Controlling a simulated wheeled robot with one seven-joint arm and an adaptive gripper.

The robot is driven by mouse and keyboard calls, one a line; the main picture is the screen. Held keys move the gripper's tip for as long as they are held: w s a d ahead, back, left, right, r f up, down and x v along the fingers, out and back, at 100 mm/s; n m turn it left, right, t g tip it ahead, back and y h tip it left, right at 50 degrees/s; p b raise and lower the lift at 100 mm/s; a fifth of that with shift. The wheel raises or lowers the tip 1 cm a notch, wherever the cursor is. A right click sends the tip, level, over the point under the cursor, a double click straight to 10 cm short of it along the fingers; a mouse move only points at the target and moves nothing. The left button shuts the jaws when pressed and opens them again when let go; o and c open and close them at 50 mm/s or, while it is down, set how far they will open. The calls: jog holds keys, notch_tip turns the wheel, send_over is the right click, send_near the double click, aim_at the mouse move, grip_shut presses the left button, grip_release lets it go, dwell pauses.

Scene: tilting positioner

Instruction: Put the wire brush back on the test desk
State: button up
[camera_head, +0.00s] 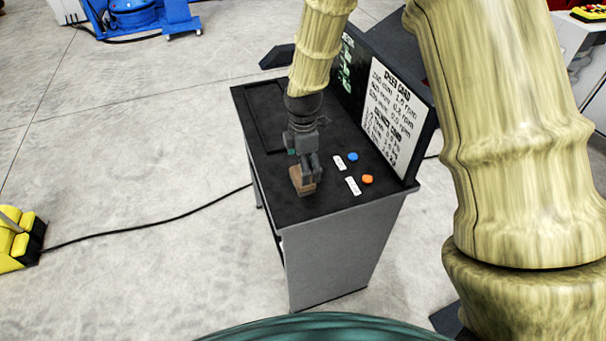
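The test desk (340,203) stands in the middle, with a black top and a grey side. A small brown block, which looks like the wire brush (302,183), is at the desk's near part, low over or on the top. My gripper (310,176) points down right at the brush, its fingers overlapping the brush's upper right side. The fingers hide part of it. I cannot tell whether they are closed on it, or whether the brush touches the desk top.
A blue button (352,157) and an orange button (367,179) with white labels sit right of my gripper. An upright speed card panel (392,112) lines the desk's right edge. A yellow foot pedal (16,240) with a black cable lies on the floor at left.

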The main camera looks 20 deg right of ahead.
notch_tip(320, 180, up, 7)
jog(key=b, duration=0.1)
jog(key=shift+f+b, duration=0.15)
jog(key=shift+b, duration=0.15)
dwell(0.4)
